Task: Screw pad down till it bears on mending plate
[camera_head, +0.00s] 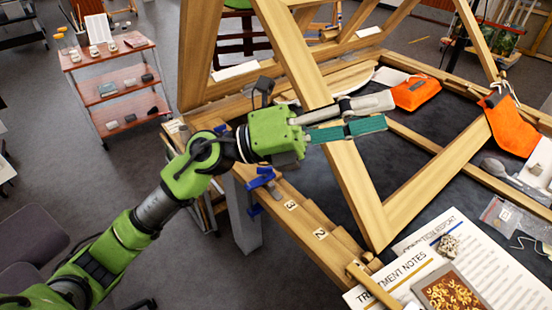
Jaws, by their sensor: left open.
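My left gripper (388,112) is open, its two long fingers, one pale grey and one teal, pointing right across a slanting wooden beam (350,175). I see nothing held between the fingers. A small blue clamp-like piece (261,180) sits at the near edge of the wooden frame, below and left of the gripper and apart from the fingers. I cannot make out a screw pad or a mending plate on it; they are too small or hidden. My right gripper is not in view.
Wooden beams rise around the gripper. Orange pouches (416,93) and (513,128) lie to the right. A red-shelved cart (112,88) stands at the left.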

